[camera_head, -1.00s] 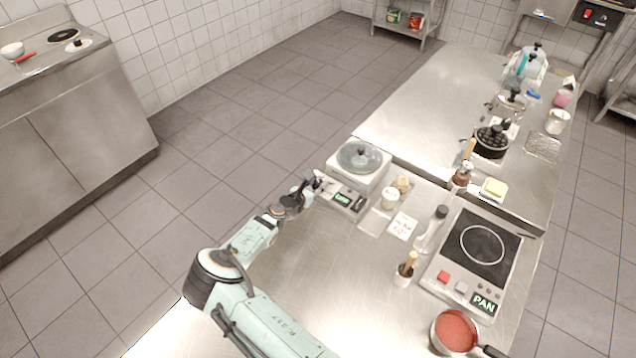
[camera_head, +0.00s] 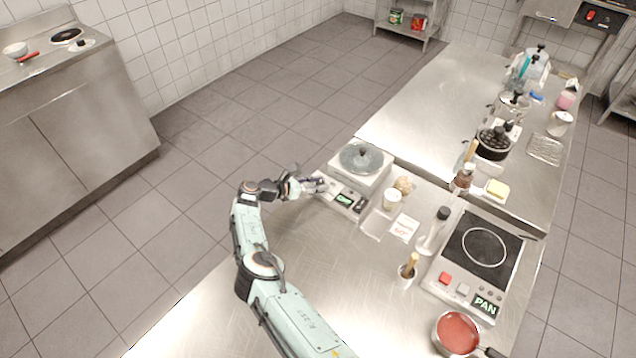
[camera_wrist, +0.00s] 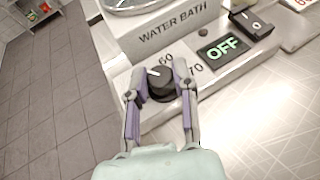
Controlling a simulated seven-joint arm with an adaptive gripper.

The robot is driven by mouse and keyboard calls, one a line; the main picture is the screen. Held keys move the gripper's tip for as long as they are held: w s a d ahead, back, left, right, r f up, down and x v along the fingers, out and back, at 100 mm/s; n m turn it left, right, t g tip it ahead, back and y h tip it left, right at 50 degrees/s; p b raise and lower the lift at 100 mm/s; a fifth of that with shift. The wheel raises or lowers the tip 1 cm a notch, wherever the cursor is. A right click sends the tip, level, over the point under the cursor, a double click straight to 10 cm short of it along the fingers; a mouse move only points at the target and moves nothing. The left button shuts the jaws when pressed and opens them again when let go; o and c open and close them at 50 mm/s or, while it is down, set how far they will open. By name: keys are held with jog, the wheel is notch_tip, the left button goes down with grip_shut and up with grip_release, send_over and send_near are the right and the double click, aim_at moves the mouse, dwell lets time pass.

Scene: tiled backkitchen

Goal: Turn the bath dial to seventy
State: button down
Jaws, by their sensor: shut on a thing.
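The water bath (camera_head: 358,182) stands at the far left end of the near steel counter, with a glass lid on top. In the wrist view its front panel, labelled WATER BATH (camera_wrist: 172,33), carries a black dial (camera_wrist: 160,84). The white pointer on the dial aims up and left, to the left of the printed 60. The 70 is printed further right, beside my right finger. My gripper (camera_wrist: 161,72) is shut on the dial, one finger on each side. In the head view my gripper (camera_head: 322,185) is at the bath's front left corner.
The green display (camera_wrist: 222,49) reads OFF, with a black rocker switch (camera_wrist: 252,22) to its right. A white jar (camera_head: 392,200) and a printed card (camera_head: 404,228) are right of the bath. The hob (camera_head: 478,250) is further right. Bare counter lies in front.

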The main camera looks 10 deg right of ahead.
jog(key=shift+d, duration=0.15)
jog(key=c, duration=0.9)
grip_release()
jog(key=shift+o, duration=0.2)
jog(key=v, duration=1.2)
